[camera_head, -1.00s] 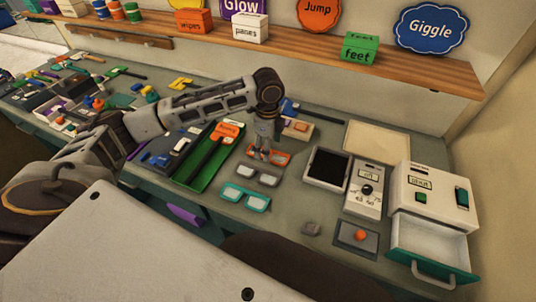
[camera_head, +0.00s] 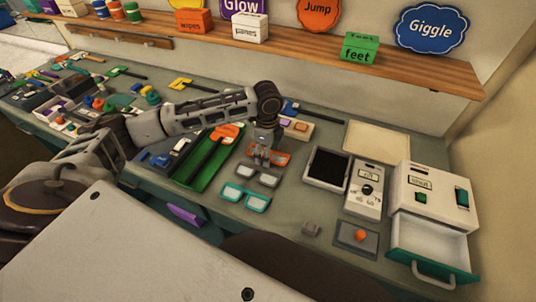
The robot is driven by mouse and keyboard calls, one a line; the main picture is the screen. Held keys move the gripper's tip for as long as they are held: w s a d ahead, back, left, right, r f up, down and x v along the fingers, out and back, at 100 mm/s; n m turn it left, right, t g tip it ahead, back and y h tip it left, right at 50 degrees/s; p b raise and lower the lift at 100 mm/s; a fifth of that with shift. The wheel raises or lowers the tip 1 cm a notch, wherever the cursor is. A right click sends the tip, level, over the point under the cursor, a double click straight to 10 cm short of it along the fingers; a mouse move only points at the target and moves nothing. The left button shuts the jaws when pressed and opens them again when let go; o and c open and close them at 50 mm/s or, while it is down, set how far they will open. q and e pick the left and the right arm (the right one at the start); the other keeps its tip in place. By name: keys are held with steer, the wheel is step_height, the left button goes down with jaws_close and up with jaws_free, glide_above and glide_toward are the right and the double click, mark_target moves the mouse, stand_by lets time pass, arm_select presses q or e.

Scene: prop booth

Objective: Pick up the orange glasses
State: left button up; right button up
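The orange glasses (camera_head: 283,158) lie on the workbench, behind a grey pair of glasses (camera_head: 268,179) and a teal pair (camera_head: 256,201). My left gripper (camera_head: 262,160) points down at the orange glasses, with its fingertips over or around their middle and left part. It hides part of the frame. The fingers are too small to tell whether they are open or closed on the frame. The glasses look flat on the bench. My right gripper is not in view.
A green tray (camera_head: 180,178) with an orange-handled tool is left of the glasses. A shelf (camera_head: 300,50) runs above.

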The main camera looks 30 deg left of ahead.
arm_select(q)
steer(key=c, duration=0.7)
steer(key=shift+r, duration=0.1)
steer(key=shift+c, duration=0.3)
step_height(320, 180, up, 10)
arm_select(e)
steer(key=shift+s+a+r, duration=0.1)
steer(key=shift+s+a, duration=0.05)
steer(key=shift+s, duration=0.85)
